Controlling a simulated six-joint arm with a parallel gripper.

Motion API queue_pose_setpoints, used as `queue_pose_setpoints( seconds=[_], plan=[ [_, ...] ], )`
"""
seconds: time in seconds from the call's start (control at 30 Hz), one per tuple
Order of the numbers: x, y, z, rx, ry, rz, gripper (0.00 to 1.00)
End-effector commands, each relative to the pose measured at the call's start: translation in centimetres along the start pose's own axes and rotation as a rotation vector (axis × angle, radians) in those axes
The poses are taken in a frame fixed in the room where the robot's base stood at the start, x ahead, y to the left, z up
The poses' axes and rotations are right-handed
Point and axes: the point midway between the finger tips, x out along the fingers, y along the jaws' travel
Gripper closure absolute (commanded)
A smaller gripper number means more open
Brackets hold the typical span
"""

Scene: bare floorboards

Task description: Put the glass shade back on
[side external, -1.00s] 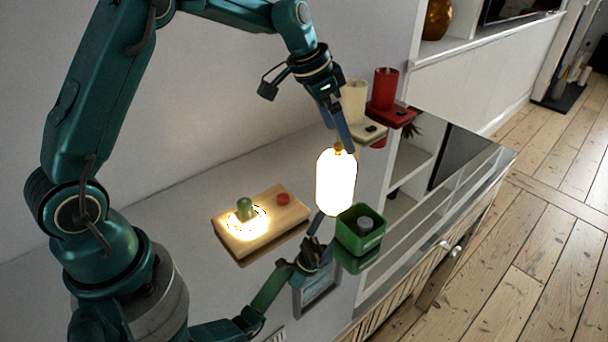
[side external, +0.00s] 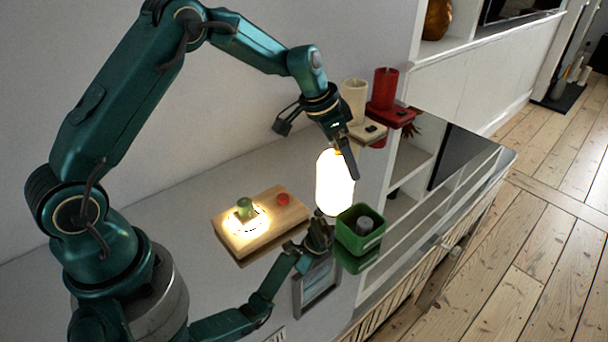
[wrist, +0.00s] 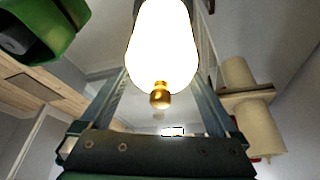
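The glass shade (side external: 334,186) is a glowing white capsule, upright on the glossy surface just left of the green box. Its brass knob (wrist: 160,96) faces my gripper in the wrist view, with the glowing body (wrist: 162,45) beyond. The wooden lamp base (side external: 272,224) lies to the left, with a green post (side external: 245,208) in a bright ring of light and a red button (side external: 283,199). My gripper (side external: 344,163) is at the top of the shade. Its fingers (wrist: 160,90) stand apart on either side of the knob, with gaps showing. In the side view a finger partly hides the shade's top.
The green box (side external: 372,248) with a grey cylinder (side external: 364,224) inside stands close to the shade's right. A cream candle (side external: 353,100) and a red candle (side external: 385,88) on holders stand behind my gripper. The glossy surface mirrors my arm.

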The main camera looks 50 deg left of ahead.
Motion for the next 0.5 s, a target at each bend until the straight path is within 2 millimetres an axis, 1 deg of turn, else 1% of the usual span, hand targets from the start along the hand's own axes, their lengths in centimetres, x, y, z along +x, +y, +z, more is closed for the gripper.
queue_pose_setpoints(
  seconds=[0.03,0.07,0.1,0.13,0.37,0.5],
  plan=[
    [-0.02,-0.01,0.00,0.000,0.000,0.000,0.38],
    [-0.02,-0.01,0.00,0.000,0.000,0.000,0.50],
    [-0.02,-0.02,0.00,0.000,0.000,0.000,0.65],
    [-0.04,-0.03,-0.03,0.000,0.001,-0.001,0.69],
    [-0.11,-0.03,-0.06,0.000,0.001,-0.001,0.69],
    [-0.70,-0.05,-0.35,0.000,0.003,-0.001,0.69]
  ],
)
